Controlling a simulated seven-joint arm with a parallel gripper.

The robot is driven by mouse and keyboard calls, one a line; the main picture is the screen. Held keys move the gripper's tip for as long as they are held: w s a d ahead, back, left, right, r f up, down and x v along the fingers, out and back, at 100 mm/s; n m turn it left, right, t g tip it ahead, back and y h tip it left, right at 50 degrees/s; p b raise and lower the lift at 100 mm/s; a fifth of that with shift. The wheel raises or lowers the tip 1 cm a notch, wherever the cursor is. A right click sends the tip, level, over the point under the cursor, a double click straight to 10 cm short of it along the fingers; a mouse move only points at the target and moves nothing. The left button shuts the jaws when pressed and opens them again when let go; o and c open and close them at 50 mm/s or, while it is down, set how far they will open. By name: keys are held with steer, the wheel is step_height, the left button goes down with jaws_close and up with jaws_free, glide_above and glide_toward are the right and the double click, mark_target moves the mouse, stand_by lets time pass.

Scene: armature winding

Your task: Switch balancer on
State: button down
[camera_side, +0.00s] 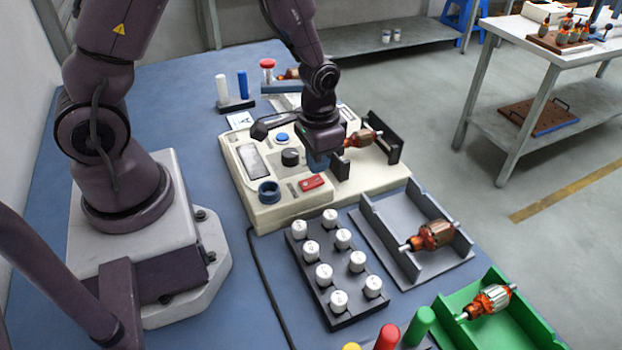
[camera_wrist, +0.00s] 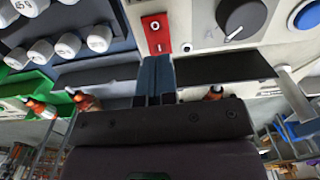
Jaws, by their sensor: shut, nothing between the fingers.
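In the wrist view the red switch (camera_wrist: 156,33) shows an O and an I mark. I cannot tell which side is pressed in. My gripper (camera_side: 318,164) is shut and empty, pointing down close to the switch. In the wrist view its blue fingertips (camera_wrist: 155,66) are together just below the I end; contact cannot be told.
A copper armature (camera_side: 361,138) sits at the balancer's right. A block of white numbered weights (camera_side: 337,270), a grey tray (camera_side: 385,235) and a green tray (camera_side: 530,325) stand nearer the camera.

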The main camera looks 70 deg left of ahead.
steer(key=shift+f, duration=1.25)
stand_by(0.7)
steer(key=shift+r, duration=3.55)
steer(key=shift+s, duration=0.1)
steer(key=s+r, duration=0.2)
step_height(320, 180, up, 19)
steer(key=t, duration=0.6)
glide_above(317, 179)
steer(key=s+d, duration=0.2)
steer(key=s, duration=0.9)
steer(key=shift+s+f, duration=0.1)
steer(key=shift+s, duration=0.05)
